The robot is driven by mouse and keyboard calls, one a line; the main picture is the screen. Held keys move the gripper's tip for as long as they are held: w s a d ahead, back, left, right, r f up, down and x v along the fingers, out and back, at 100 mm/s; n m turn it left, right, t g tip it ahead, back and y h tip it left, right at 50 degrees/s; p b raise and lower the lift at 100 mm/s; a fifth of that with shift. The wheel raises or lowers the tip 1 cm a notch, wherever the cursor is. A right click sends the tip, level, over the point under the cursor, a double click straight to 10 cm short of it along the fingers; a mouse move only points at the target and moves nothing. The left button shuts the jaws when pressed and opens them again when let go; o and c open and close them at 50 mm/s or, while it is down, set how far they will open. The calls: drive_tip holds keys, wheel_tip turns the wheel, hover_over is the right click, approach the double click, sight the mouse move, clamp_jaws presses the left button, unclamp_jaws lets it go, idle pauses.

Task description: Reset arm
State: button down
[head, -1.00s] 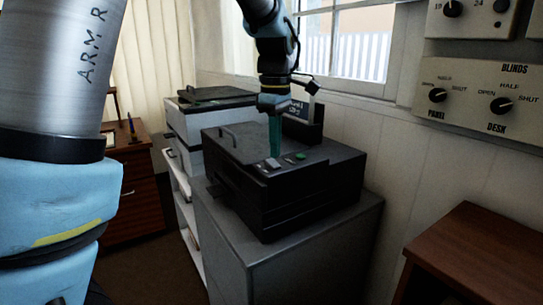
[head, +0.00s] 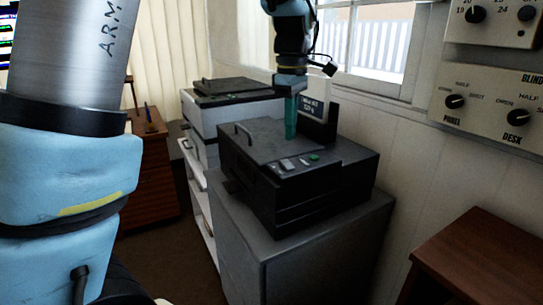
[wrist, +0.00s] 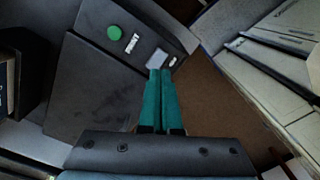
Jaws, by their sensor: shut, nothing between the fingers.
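My gripper (head: 290,136) has two teal fingers pressed together, empty, pointing down above the black printer (head: 310,185) in the head view. In the wrist view the fingertips (wrist: 161,72) appear just below the printer's small grey screen (wrist: 157,57). They look to be above the top, apart from it. The printer's round green button (wrist: 113,32) lies to the left of the fingertips, beside a label reading PRINT. The green button also shows in the head view (head: 314,156), right of the fingers.
The printer stands on a grey cabinet (head: 290,250). Another machine (head: 232,105), pale with a dark lid, stands behind it to the left. A wall panel of knobs (head: 495,110) and a brown table (head: 475,255) are at the right. A small dark sign (head: 313,108) stands behind the printer.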

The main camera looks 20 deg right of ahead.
drive_tip(key=w+a+f+m, duration=0.1)
drive_tip(key=a+f+m, duration=0.15)
drive_tip(key=a, duration=0.55)
drive_tip(key=w+a+f+m, duration=0.1)
drive_tip(key=w+a+f, duration=0.1)
drive_tip(key=a+f, duration=0.35)
drive_tip(key=s+a+f+m, duration=0.2)
drive_tip(key=s+a+m, duration=0.1)
drive_tip(key=a, duration=0.5)
drive_tip(key=s+a+f+m+t, duration=0.1)
drive_tip(key=s+a+f+m, duration=0.1)
drive_tip(key=a, duration=0.6)
drive_tip(key=shift+s+a+f+m+t, duration=0.15)
drive_tip(key=shift+s+a+m+t, duration=0.25)
drive_tip(key=shift+s, duration=0.6)
